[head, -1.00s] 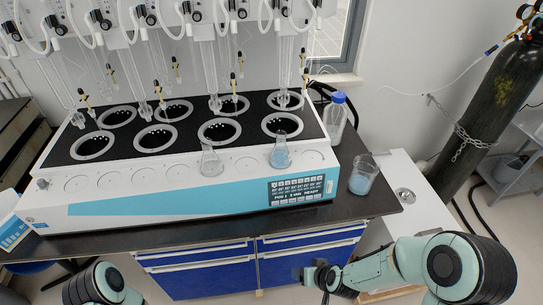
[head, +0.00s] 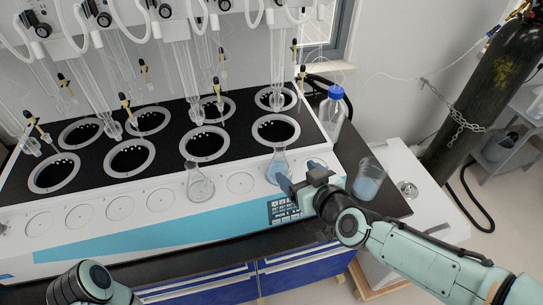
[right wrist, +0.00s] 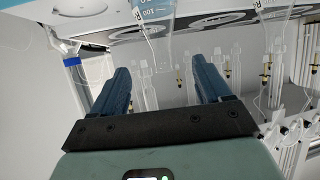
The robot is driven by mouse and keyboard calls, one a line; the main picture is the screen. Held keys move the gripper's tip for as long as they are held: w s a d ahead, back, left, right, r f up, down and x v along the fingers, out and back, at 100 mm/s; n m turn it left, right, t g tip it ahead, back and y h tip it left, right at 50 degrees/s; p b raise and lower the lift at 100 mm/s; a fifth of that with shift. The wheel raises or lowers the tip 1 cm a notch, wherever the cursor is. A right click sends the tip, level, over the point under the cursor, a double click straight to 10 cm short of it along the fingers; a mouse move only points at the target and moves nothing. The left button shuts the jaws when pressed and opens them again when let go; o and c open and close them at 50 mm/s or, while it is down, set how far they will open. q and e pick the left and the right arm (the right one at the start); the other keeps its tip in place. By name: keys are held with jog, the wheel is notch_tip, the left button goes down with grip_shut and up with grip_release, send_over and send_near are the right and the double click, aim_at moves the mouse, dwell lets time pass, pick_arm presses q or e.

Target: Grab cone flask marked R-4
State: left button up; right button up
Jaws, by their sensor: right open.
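A cone flask with blue liquid (head: 278,170) stands on the front ledge of the white machine, near its right end. A second cone flask (head: 199,186), nearly clear, stands on the ledge further left. My right gripper (head: 299,182) is open just right of the blue flask, partly covering its lower side. Another marked flask (right wrist: 246,10) shows to the right there. The full numbers cannot be read. My left gripper is out of view.
A beaker with blue liquid (head: 368,182) stands right of my right gripper. A blue-capped bottle (head: 333,112) stands behind it. Glass tubes hang over the machine's round wells (head: 205,143). A gas cylinder (head: 488,95) stands far right.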

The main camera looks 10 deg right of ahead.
aim_at(276, 157)
jog(key=b+x, duration=0.1)
jog(key=x, duration=1.1)
jog(key=shift+w+a+f, duration=0.15)
jog(key=shift+w+f, duration=0.05)
jog(key=shift+f, duration=0.1)
jog(key=c, duration=1.2)
